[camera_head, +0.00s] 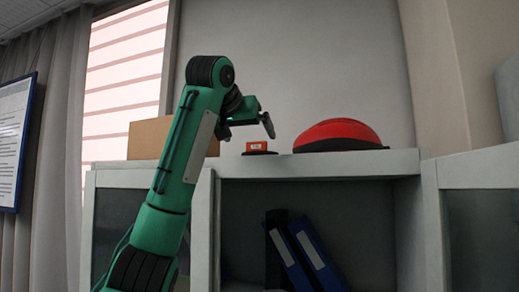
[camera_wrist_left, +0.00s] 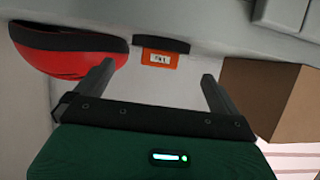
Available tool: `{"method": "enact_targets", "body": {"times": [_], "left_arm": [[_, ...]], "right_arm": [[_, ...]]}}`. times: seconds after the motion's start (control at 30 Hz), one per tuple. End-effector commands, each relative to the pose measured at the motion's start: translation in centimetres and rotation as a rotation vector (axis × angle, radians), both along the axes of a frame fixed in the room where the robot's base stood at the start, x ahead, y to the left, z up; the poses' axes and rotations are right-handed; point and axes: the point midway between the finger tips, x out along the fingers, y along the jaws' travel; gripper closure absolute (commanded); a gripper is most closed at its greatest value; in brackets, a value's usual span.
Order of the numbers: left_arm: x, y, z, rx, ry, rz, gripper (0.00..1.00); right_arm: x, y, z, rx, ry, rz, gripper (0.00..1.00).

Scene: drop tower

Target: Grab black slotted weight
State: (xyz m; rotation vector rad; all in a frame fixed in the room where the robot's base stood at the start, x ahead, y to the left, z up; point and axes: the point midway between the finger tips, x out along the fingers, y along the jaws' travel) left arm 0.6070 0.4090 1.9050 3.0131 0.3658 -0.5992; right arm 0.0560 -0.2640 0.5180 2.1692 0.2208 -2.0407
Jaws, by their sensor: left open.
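A small flat black piece (camera_head: 260,153) lies on the cabinet top with an orange-red labelled block (camera_head: 258,146) on it. The black piece also shows in the wrist view (camera_wrist_left: 163,44), upside down, with the orange block (camera_wrist_left: 160,58) against it. It is the only thing that could be the black slotted weight; no slot can be made out. My left gripper (camera_head: 247,128) is open and empty, above and just left of it in the head view. In the wrist view the piece lies beyond and between the fingertips (camera_wrist_left: 157,70), apart from them. My right gripper is not in view.
A red dome-shaped thing with a black rim (camera_head: 338,134) stands to the right on the cabinet top (camera_head: 320,165). A cardboard box (camera_head: 147,138) stands at the left, partly behind my arm. Blue binders (camera_head: 315,255) lean in the open shelf below.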

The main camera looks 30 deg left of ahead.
Motion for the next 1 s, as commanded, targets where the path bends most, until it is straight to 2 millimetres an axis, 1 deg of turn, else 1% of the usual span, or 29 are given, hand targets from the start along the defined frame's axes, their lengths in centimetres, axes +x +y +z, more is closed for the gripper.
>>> {"method": "enact_targets", "body": {"times": [0.03,0.1,0.3,0.37,0.47,0.63,0.77,1.0], "left_arm": [[0.8,0.2,0.0,0.001,0.002,0.001,0.0],[1.5,0.4,-0.4,0.002,0.002,0.0,0.0],[2.4,0.6,-0.9,0.002,-0.001,0.001,0.0],[2.8,0.8,-1.0,0.002,0.0,0.001,0.0],[3.8,1.1,-1.4,0.001,0.001,0.001,0.0],[5.5,1.6,-2.3,0.002,0.003,0.001,0.0],[6.5,1.8,-2.9,0.001,0.0,0.001,0.0],[6.7,1.8,-3.2,0.001,-0.002,0.0,0.0]], "right_arm": [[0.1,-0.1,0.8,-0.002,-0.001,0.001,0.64],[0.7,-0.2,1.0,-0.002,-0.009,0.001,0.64],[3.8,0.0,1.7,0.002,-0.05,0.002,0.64],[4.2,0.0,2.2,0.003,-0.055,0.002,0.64],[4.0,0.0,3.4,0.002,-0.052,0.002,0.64],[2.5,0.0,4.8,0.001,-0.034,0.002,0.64],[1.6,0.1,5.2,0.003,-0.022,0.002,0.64],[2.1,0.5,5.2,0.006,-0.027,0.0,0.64]]}}
